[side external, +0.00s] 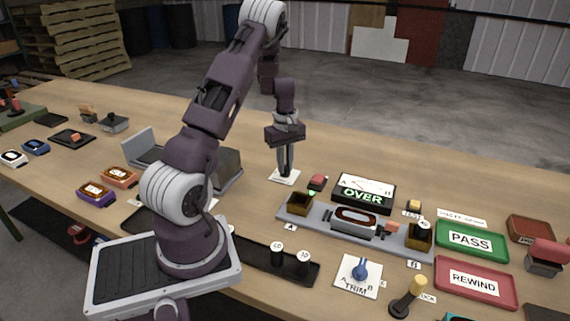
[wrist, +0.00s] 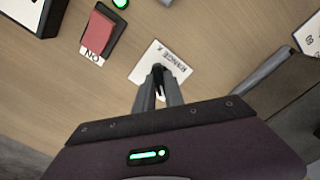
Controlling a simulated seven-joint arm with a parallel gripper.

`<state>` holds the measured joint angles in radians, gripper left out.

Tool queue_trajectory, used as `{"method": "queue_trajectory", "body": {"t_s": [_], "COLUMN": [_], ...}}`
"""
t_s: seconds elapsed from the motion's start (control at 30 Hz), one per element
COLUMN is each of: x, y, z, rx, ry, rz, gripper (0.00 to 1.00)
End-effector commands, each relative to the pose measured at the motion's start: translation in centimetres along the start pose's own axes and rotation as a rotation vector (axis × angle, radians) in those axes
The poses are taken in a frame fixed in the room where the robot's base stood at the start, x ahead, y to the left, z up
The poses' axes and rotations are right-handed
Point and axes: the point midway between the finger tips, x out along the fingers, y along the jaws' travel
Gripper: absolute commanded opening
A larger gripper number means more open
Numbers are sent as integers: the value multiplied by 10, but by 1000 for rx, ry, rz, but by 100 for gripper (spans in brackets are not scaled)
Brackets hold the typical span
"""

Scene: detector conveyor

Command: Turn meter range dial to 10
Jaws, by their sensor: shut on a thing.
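The range dial sits on a small white card (wrist: 176,58) with "RANGE" printed on it; the card also shows in the side external view (side external: 277,180). My gripper (wrist: 159,72) points down over this card, and its fingers (side external: 284,174) are shut on the dial. The dial itself is mostly hidden by the fingers, so its pointer and setting cannot be read. The meter (side external: 364,193) stands to the right of my gripper in the side external view. It shows a green "OVER" sign below its pale scale.
A red button (side external: 318,182) stands close to the right of the dial, also in the wrist view (wrist: 98,33). A grey rail (side external: 315,222) with an oval detector (side external: 356,219) lies in front of the meter. Table behind is clear.

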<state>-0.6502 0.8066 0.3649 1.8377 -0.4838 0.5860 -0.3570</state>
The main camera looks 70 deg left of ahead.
Motion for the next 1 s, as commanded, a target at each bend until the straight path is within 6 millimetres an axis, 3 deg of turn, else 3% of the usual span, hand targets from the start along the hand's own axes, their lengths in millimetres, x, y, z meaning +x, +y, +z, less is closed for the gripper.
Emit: {"method": "queue_trajectory", "body": {"t_s": [0.5, 1.0], "x": [-1, -1], "y": [1, 1], "z": [0, 0], "rx": [321, 388], "ry": [0, 0], "rz": [2, 2], "gripper": [0, 0]}}
